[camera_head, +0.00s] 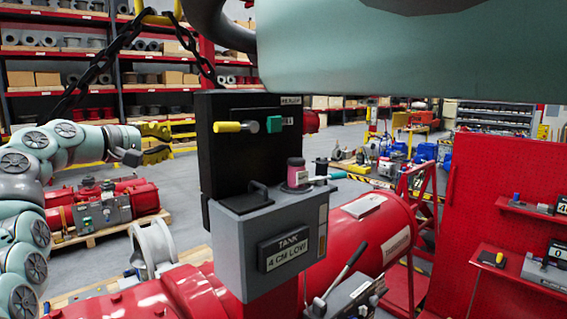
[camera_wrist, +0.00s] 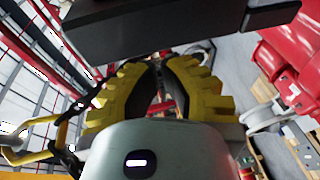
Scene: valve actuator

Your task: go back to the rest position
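My arm (camera_head: 35,140) is folded at the left in the head view. My gripper (camera_head: 155,131), with ribbed yellow fingers, is at its end, left of the black control box and apart from it. In the wrist view, my gripper (camera_wrist: 157,66) has its fingers slanting together, with tips that seem to meet and only a narrow wedge between them near the base. Nothing is held in it. The black control box (camera_head: 225,165) carries a yellow handle (camera_head: 232,127) and a teal knob (camera_head: 274,124). A grey box (camera_head: 240,258) below it reads "TANK 4 CM LOW".
A pink-and-black container (camera_head: 297,172) stands on the grey box. A red cylinder (camera_head: 385,235) lies behind it. A black chain (camera_head: 100,65) hangs near my arm. A red pegboard (camera_head: 510,190) stands at right. Open grey floor lies behind my gripper.

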